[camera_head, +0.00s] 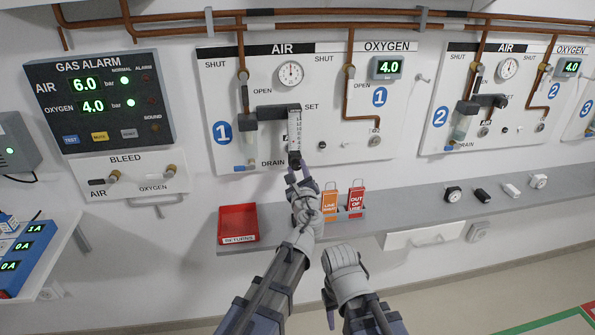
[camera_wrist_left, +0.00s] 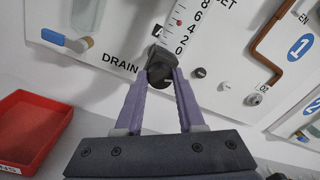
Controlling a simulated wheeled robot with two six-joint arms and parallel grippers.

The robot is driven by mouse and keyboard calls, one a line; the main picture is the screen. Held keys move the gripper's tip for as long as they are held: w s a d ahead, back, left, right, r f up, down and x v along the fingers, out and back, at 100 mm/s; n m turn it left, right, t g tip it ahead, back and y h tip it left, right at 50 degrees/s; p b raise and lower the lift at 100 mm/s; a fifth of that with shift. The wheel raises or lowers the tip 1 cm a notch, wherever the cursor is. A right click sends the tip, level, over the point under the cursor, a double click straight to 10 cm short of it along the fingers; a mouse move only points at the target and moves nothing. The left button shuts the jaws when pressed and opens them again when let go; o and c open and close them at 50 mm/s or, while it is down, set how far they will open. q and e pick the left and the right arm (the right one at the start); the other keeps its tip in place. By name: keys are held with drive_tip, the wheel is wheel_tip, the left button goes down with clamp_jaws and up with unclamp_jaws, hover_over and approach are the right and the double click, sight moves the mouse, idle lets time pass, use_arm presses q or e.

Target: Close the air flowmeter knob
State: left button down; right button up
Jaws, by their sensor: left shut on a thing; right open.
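The air flowmeter (camera_head: 295,128) is a clear scaled tube on wall panel 1, below the AIR gauge. Its dark knob (camera_wrist_left: 160,68) is at the tube's lower end, beside the DRAIN label. My left gripper (camera_head: 296,168) reaches up to the knob. In the left wrist view its two purple fingers (camera_wrist_left: 161,80) are on either side of the knob and shut on it. The head view hides much of the knob behind the fingers. My right gripper (camera_head: 329,290) is low in the head view, below the shelf, apart from the panel and with nothing seen in it.
A grey shelf (camera_head: 400,207) runs below the panels. It bears a red tray (camera_head: 238,224) and a holder with orange (camera_head: 329,202) and red (camera_head: 355,198) tags. Several small fittings lie at its right. A second similar panel (camera_head: 500,95) is on the right.

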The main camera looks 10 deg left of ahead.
use_arm(q)
drive_tip(key=n, duration=0.3)
drive_tip(key=shift+f+n, duration=0.1)
drive_tip(key=shift+n, duration=0.3)
drive_tip(key=n, duration=0.3)
drive_tip(key=shift+n+b, duration=0.3)
drive_tip(key=shift+n, duration=0.1)
drive_tip(key=n, duration=0.6)
drive_tip(key=shift+n+y, duration=0.3)
drive_tip(key=shift+y, duration=0.1)
drive_tip(key=c, duration=0.5)
unclamp_jaws()
